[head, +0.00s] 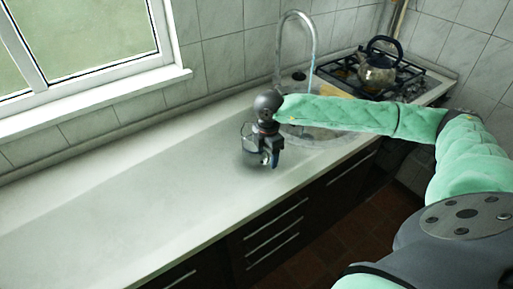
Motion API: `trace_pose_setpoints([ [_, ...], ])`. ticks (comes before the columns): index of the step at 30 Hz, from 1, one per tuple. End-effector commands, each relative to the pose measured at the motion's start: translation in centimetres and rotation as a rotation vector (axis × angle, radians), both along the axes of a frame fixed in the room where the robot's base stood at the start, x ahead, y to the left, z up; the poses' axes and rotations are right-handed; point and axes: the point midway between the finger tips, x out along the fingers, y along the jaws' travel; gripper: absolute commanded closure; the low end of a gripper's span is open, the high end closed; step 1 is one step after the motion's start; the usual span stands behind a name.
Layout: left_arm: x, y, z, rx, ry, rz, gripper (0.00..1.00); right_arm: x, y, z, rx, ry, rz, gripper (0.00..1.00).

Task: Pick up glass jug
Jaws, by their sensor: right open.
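The glass jug (249,153) is clear and stands on the pale worktop in the head view, left of the sink. My right gripper (269,162) points down right at it, overlapping its right side in the picture. The gripper is open. It covers part of the jug, and I cannot tell whether a finger is inside, beside or touching it. My left gripper is not in view.
The worktop (120,200) is clear to the left, under the window. A sink (322,137) with a tall curved tap (313,40) lies behind my right forearm. A kettle (376,72) stands on the gas hob (413,84) at the back right. Dark drawers (275,240) are below the front edge.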

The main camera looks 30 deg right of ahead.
Motion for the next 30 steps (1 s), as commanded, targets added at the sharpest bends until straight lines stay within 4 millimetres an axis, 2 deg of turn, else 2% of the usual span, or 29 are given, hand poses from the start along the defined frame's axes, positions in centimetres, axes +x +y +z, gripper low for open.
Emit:
trace_pose_setpoints([
  [10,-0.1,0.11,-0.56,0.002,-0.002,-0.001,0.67,0.01,-0.02,-0.52,0.0,-0.001,0.0,0.37],
  [11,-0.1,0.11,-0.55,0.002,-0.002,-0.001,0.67,0.01,-0.02,-0.51,0.0,-0.001,0.0,0.41],
  [20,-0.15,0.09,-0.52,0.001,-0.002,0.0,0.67,-0.01,-0.03,-0.51,-0.001,0.0,0.0,0.99],
  [30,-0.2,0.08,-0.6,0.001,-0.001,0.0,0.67,-0.04,-0.02,-0.49,-0.001,0.001,0.0,1.0],
])
